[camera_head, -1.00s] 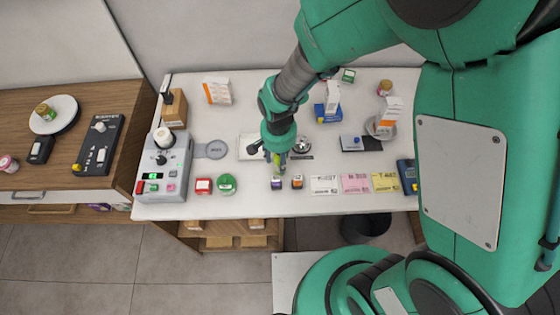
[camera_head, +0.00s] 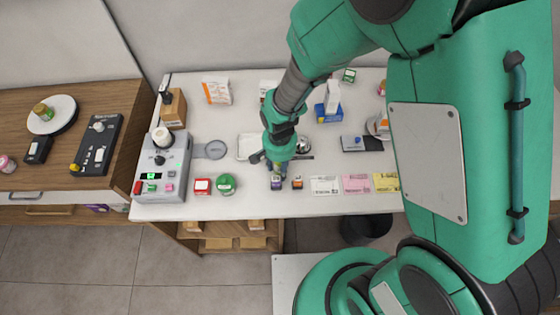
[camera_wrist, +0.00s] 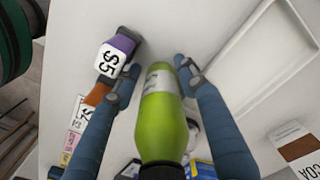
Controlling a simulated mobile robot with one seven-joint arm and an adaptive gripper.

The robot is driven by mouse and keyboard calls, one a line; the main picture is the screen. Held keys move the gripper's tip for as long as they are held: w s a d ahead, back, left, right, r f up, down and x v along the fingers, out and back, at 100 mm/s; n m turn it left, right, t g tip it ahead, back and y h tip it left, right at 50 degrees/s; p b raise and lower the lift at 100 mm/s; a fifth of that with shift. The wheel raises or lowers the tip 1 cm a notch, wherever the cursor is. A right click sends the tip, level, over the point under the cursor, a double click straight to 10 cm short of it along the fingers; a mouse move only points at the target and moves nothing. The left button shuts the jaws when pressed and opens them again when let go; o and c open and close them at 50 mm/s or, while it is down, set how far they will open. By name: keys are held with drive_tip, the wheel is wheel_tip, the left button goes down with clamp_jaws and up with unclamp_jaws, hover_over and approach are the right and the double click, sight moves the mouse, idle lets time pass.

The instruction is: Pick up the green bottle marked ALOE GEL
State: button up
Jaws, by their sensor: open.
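The green bottle (camera_wrist: 163,118) is large in the middle of the wrist view. It has a pale label whose print I cannot read. My gripper (camera_wrist: 158,76) is open, with one blue-grey finger on each side of the bottle. The left finger stands a little apart from it; the right fingertip is close to its edge, and I cannot tell if it touches. In the head view my gripper (camera_head: 277,166) points down at the white counter (camera_head: 225,125), and it largely hides the bottle.
A purple price cube (camera_head: 277,183) and an orange one (camera_head: 297,183) stand close in front of my gripper. A white tray (camera_head: 247,147) lies behind it. A red box (camera_head: 203,186), a green round tub (camera_head: 226,184) and a grey control box (camera_head: 164,170) are left. Price cards (camera_head: 325,185) lie right.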

drive_tip(key=c, duration=1)
drive_tip(key=shift+r+p, duration=1.05)
drive_tip(key=shift+r, duration=3.95)
